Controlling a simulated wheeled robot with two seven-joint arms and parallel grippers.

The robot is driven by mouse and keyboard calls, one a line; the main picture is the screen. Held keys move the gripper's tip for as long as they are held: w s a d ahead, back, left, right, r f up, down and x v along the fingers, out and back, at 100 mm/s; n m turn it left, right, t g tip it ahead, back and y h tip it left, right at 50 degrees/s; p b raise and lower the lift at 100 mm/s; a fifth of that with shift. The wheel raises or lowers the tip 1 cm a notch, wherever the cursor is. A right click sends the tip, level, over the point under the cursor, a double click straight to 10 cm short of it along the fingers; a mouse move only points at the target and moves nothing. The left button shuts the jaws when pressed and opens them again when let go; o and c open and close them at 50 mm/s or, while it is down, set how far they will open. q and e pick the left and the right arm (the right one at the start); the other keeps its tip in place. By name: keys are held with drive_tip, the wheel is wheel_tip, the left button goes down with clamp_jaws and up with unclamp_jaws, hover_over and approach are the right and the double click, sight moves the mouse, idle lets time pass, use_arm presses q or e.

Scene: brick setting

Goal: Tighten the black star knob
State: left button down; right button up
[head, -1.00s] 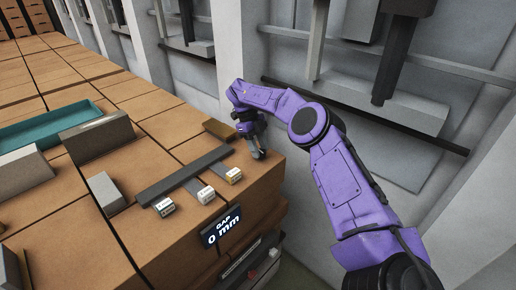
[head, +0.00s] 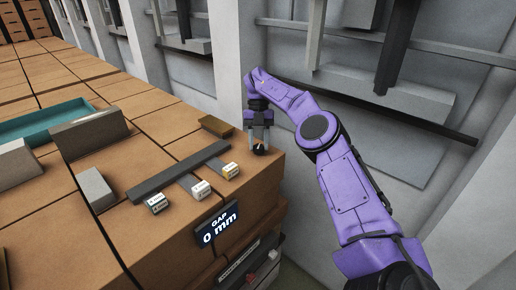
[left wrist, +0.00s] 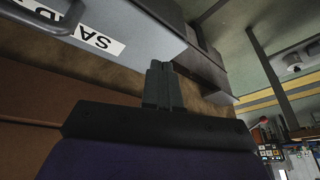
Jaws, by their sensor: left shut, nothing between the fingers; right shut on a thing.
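The black star knob (head: 260,150) is at the right corner of the brick-topped surface in the head view. My right gripper (head: 259,144) points straight down over it, and its fingers are shut on the knob, partly hiding it. My left gripper (left wrist: 161,80) shows only in the left wrist view; its fingers are together and empty. A dark bar (head: 180,172) lies left of the knob with small labelled blocks in front of it. A display (head: 217,226) on the front face reads "GAP 0 mm".
A brown block (head: 215,126) lies just behind the bar. Grey blocks (head: 97,188) and a teal tray (head: 42,119) stand to the left. A grey wall with ledges rises behind. A grey box marked "SAND" (left wrist: 95,35) is near my left gripper.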

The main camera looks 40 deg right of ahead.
use_arm(q)
drive_tip(key=shift+f+b, duration=0.8)
drive_tip(key=shift+f, duration=0.35)
use_arm(e)
drive_tip(key=shift+f+m+y, duration=0.15)
drive_tip(key=shift+m+y, duration=0.15)
drive_tip(key=shift+m, duration=0.6)
drive_tip(key=shift+t, duration=0.3)
drive_tip(key=o, duration=1.1)
drive_tip(key=shift+c, duration=0.2)
use_arm(q)
drive_tip(key=shift+r, duration=0.1)
use_arm(e)
drive_tip(key=shift+r, duration=0.2)
